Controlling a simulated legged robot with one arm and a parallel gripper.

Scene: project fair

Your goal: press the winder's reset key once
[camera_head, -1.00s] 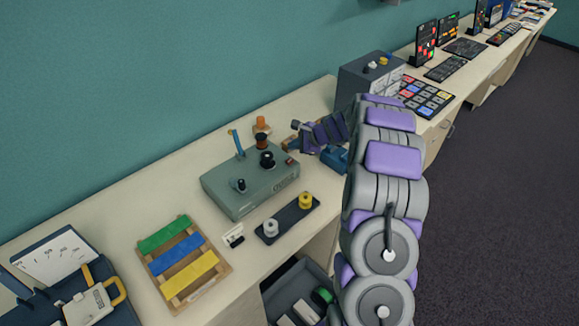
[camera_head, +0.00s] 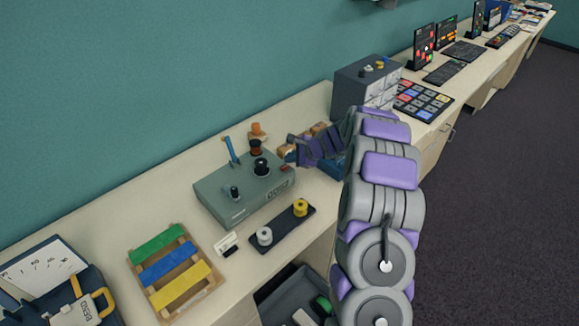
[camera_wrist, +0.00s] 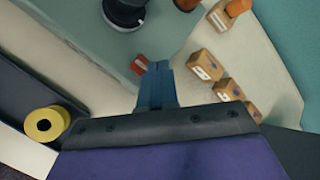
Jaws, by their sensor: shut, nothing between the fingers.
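The winder is a grey-green box (camera_head: 232,197) on the long bench, with dark knobs and a blue lever on top. Its small red key (camera_head: 285,169) is at the right end of the top. In the wrist view the red key (camera_wrist: 139,65) lies just left of my fingertips. My gripper (camera_head: 289,155) is shut and empty, pointing down by the winder's right end. Its blue fingers (camera_wrist: 158,68) show together in the wrist view. I cannot tell whether the tips touch the winder; the key's face is not covered in the wrist view.
Wooden blocks (camera_wrist: 203,64) stand close to the right of my fingers. A dark holder with a yellow spool (camera_head: 300,207) is in front of the winder. A grey cabinet box (camera_head: 350,90) and a keypad (camera_head: 423,101) stand farther along the bench.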

